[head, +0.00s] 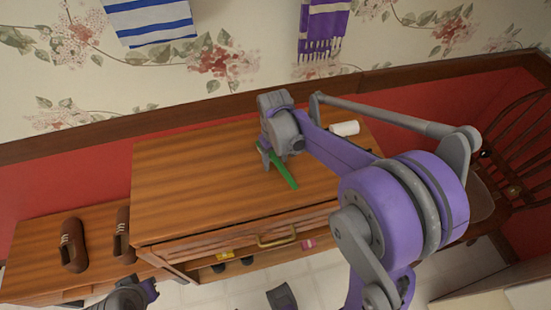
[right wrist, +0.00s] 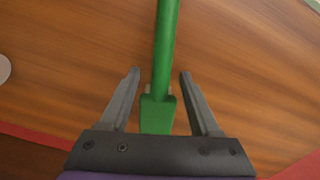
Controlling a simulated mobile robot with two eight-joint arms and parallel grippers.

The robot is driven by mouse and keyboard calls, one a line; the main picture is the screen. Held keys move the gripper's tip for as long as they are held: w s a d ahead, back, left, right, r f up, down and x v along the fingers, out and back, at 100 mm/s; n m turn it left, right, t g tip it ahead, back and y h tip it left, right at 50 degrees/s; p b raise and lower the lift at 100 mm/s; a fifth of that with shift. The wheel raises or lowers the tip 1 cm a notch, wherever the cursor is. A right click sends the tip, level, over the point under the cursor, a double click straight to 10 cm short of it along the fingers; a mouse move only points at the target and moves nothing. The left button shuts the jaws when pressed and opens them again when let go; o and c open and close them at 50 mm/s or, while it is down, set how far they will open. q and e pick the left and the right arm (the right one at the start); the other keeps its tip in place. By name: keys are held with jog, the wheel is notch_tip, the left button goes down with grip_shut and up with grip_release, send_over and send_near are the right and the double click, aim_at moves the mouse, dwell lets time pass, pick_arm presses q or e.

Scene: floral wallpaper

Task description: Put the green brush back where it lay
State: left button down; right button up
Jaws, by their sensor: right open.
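The green brush (head: 284,172) is at the top of the wooden cabinet (head: 190,175), with its handle pointing toward the cabinet's front right. In the right wrist view the brush (right wrist: 166,45) runs between the two fingers of my right gripper (right wrist: 159,80), its block-shaped head near the palm. The fingers are spread, with a gap on each side of the brush. In the head view my right gripper (head: 268,160) is low over the cabinet top. Whether the brush touches the wood is hard to tell. Part of my left gripper (head: 135,296) shows at the bottom edge; its jaws are unclear.
A white cylinder (head: 344,128) lies on the cabinet top, right of my gripper. Brown shoes (head: 73,246) stand on a lower wooden surface at the left. A brass handle (head: 277,237) is on the cabinet front. A wooden chair (head: 515,140) stands at the right. The cabinet top's left is clear.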

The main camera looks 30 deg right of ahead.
notch_tip(320, 180, up, 11)
jog(key=shift+f+p, duration=0.1)
jog(key=shift+p, duration=0.45)
